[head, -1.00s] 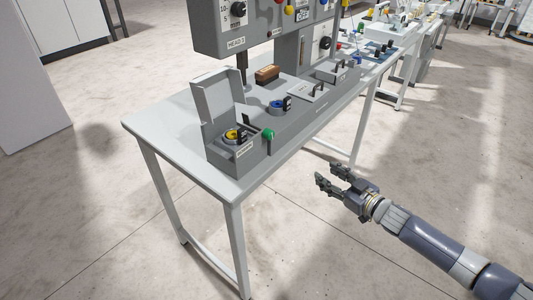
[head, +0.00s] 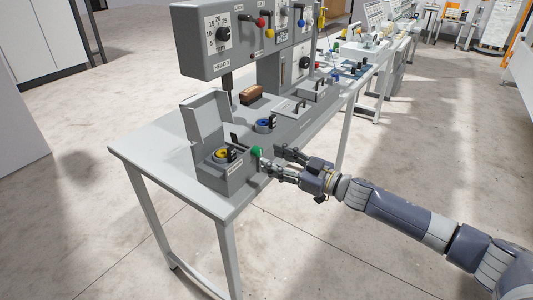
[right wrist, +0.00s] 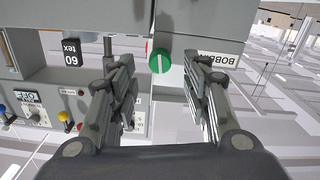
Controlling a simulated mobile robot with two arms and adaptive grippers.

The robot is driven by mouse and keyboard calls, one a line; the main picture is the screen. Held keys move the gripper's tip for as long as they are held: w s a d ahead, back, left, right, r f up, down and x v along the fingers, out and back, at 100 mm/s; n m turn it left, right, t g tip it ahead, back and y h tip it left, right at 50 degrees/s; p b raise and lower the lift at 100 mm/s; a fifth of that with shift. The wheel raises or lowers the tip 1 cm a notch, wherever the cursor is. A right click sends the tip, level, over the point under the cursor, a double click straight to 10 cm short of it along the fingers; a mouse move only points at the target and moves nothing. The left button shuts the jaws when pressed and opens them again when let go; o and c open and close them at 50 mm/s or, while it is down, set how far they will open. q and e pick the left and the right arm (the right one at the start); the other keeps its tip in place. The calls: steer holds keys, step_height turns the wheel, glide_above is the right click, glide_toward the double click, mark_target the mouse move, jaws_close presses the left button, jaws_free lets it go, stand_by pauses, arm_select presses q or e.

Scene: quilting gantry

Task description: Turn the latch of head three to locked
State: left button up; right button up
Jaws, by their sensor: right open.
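The head three unit (head: 215,65) carries a "HEAD 3" plate. Below it, a grey bobbin box (head: 238,183) with its lid raised stands at the table's near end. A round green knob (head: 257,151), which looks like the latch, sits on the box's right front. In the right wrist view the green knob (right wrist: 160,61) has a pale line running nearly upright, and a red mark shows just left of it. My right gripper (head: 272,158) is open and close to the knob, its fingers on either side in the wrist view. I cannot tell whether they touch it. My left gripper is out of view.
A yellow bobbin (head: 221,155) sits in the open box. Other stations continue to the back right. The floor right of the table is clear.

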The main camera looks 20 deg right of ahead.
mark_target(261, 153)
steer(key=shift+x, duration=1.7)
jaws_close()
